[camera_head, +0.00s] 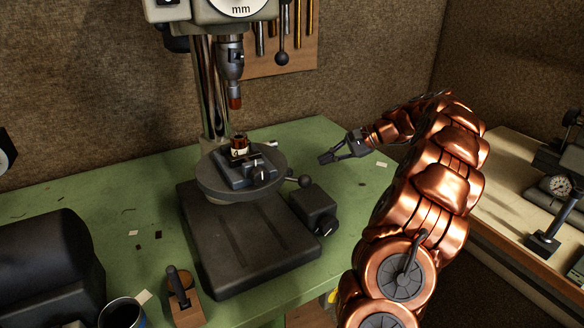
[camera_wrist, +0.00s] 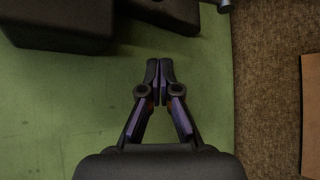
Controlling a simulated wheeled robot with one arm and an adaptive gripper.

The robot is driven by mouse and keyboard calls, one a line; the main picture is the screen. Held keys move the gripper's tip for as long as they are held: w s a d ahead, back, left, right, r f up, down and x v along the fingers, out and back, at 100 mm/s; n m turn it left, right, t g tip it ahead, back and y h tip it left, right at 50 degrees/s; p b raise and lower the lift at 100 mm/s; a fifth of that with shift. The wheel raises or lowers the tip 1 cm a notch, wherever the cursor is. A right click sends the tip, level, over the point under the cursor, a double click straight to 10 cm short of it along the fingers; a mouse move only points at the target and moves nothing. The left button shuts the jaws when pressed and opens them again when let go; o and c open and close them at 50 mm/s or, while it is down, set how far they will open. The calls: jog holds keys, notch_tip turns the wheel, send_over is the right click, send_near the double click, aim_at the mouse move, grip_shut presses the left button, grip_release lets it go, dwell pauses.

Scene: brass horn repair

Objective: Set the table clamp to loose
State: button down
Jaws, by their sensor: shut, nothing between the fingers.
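The drill press table (camera_head: 213,181) is a round dark plate on the press column (camera_head: 207,100). A short dark lever with a ball knob (camera_head: 304,181) sticks out at the table's right side; it may be the table clamp, but I cannot tell for sure, nor whether it is tight or loose. My gripper (camera_head: 323,158) is to the right of the table, above the green bench, apart from the lever. The wrist view shows its two fingers (camera_wrist: 160,68) shut together with nothing between them.
A black box with a knob (camera_head: 313,205) stands beside the press base (camera_head: 245,252). A small vise (camera_head: 236,176) holding a brass part (camera_head: 239,146) sits on the table. The green bench (camera_head: 345,195) is mostly clear below my gripper. Tools hang on a wall board (camera_head: 262,65).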

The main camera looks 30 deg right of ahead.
jog(key=p+x, duration=0.2)
jog(key=x, duration=0.7)
jog(key=shift+w+a+f, duration=0.2)
jog(key=shift+a+f, duration=0.05)
jog(key=shift+s+a+r+p, duration=0.5)
jog(key=shift+s+a+r, duration=0.55)
jog(key=shift+r, duration=0.2)
